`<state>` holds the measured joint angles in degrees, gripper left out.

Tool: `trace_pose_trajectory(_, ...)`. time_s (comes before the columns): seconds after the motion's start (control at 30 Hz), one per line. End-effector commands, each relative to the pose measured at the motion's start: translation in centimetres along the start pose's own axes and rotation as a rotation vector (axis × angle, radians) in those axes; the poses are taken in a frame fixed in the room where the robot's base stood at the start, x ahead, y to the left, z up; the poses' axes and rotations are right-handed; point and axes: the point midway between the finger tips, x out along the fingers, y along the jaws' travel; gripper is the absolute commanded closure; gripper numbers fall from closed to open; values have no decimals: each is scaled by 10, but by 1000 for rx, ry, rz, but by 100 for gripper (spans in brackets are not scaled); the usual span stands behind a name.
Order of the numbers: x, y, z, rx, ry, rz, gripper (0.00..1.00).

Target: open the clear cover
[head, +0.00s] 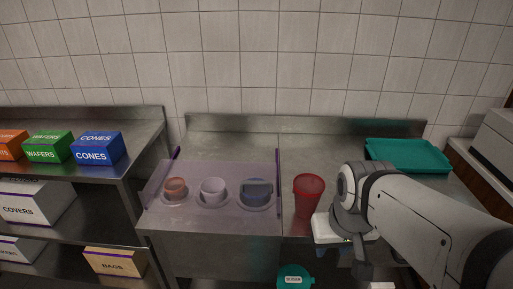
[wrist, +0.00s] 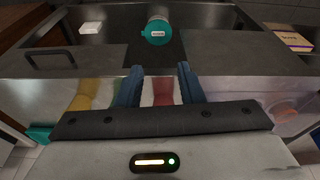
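The clear cover (head: 228,172) with purple edges sits over the left part of the steel counter and looks lowered. In the wrist view, part of what looks like the cover (wrist: 250,90) shows at the right. My gripper (wrist: 160,69) has its two blue fingers apart with nothing visibly between them. In the head view it is at the counter's front edge, right of the cover and not touching it; its fingertips are mostly hidden.
A tall red cup (head: 308,196) stands between the cover and my arm. A teal tray (head: 408,154) lies at the back right. A teal-lidded container (head: 294,277) is below the counter front. A shelf with boxes, including a blue one (head: 96,148), stands at the left.

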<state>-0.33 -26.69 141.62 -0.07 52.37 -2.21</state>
Motion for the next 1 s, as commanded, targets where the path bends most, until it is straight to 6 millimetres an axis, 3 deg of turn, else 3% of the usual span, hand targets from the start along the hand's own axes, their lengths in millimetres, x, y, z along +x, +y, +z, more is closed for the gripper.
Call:
trace_pose_trajectory(0.13, -17, 0, -44, -167, -50, -18, 66)
trace_pose_trajectory(0.3, -30, -24, -117, -495, -135, -67, 66)
trace_pose_trajectory(0.6, -17, -86, -230, -1081, -260, -205, 66)
trace_pose_trajectory(0.8, 4, -122, -270, -1355, -304, -291, 66)
trace_pose_trajectory(1.0, 15, -137, -282, -1463, -319, -330, 66)
